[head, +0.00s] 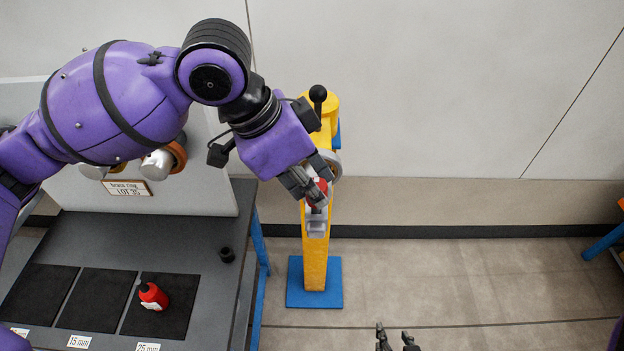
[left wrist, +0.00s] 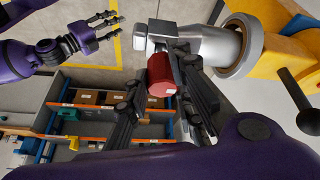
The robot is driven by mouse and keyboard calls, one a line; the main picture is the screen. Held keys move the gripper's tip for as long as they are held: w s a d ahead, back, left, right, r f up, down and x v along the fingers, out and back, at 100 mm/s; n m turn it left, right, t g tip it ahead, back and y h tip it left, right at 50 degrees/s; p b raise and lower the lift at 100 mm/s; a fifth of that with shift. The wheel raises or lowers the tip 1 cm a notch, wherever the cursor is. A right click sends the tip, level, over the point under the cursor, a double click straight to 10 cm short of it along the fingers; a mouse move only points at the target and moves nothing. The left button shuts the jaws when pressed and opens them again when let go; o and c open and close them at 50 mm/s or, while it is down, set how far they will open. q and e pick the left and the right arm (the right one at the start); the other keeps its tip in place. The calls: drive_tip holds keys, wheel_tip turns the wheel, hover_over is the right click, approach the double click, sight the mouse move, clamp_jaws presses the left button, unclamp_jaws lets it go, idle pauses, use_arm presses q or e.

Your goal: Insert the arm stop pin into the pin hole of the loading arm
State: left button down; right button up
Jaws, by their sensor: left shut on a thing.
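The arm stop pin shows as a red cylindrical head (left wrist: 160,82) between the fingers of my left gripper (left wrist: 165,98); in the head view its red (head: 317,193) shows just below the fingertips. My left gripper (head: 312,188) is shut on it. The loading arm (left wrist: 208,44) is a grey cylinder on a yellow post (head: 316,258), with a pale end block (left wrist: 160,36) close to the pin. The pin's shank and the pin hole are hidden, so I cannot tell if they meet. My right gripper (head: 397,340) is open and empty, low in the head view.
A black-knobbed lever (head: 318,95) rises from the post. The post stands on a blue base plate (head: 315,292). Floor right of it is clear.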

use_arm(q)
drive_tip(key=shift+f, duration=1.3)
drive_tip(key=c, duration=1.4)
unclamp_jaws()
drive_tip(key=shift+c, duration=0.2)
